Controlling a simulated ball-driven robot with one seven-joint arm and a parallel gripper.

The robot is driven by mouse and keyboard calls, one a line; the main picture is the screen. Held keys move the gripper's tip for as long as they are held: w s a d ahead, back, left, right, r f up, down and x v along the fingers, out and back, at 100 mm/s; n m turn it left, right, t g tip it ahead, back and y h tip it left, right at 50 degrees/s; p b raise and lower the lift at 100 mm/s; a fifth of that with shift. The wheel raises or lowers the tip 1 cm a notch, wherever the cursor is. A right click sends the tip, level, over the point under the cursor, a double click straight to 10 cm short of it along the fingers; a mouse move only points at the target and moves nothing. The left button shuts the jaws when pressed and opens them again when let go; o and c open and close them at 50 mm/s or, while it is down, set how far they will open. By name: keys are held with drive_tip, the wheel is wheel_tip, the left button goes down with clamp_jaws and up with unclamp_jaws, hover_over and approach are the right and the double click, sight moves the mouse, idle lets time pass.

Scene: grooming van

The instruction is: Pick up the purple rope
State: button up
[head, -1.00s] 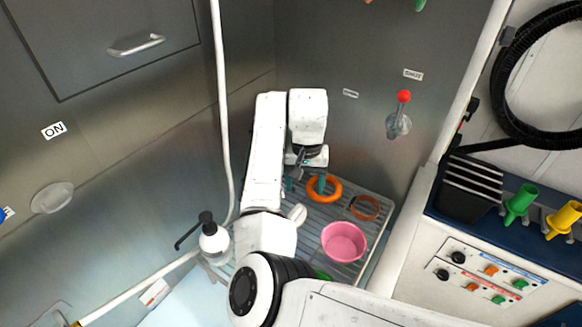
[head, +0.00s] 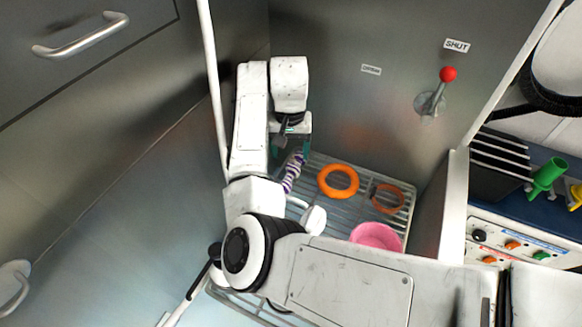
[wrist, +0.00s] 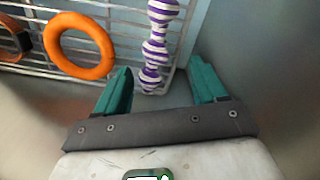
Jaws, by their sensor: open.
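The purple rope (head: 292,173) is a knotted purple-and-white striped toy lying on the slatted rack (head: 346,175), near its left side. In the head view my arm hides part of it. In the wrist view the rope (wrist: 155,45) runs down from the top edge, and its near end lies between my fingertips in the picture. My gripper (wrist: 164,78) has teal fingers spread apart with nothing held. In the head view my gripper (head: 293,148) is over the rope's far end. I cannot tell the height between them.
An orange ring (head: 338,181), a brown-orange collar (head: 387,198) and a pink bowl (head: 376,236) sit on the rack to the rope's right. Metal walls close in behind and left. A red-knobbed lever (head: 447,75) is on the back wall.

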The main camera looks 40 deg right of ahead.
sight(293, 166)
wheel_tip(293, 166, down, 3)
drive_tip(key=shift+r, duration=0.1)
drive_tip(key=shift+s+d+f+p, duration=0.1)
drive_tip(key=shift+d+f+p, duration=0.1)
drive_tip(key=shift+f, duration=1.15)
drive_tip(key=shift+s+d+f+p, duration=0.1)
drive_tip(key=shift+d+f+p, duration=0.1)
drive_tip(key=shift+f, duration=1.1)
drive_tip(key=shift+c, duration=0.3)
drive_tip(key=c, duration=1.1)
drive_tip(key=shift+w, duration=0.1)
drive_tip(key=shift+r, duration=0.15)
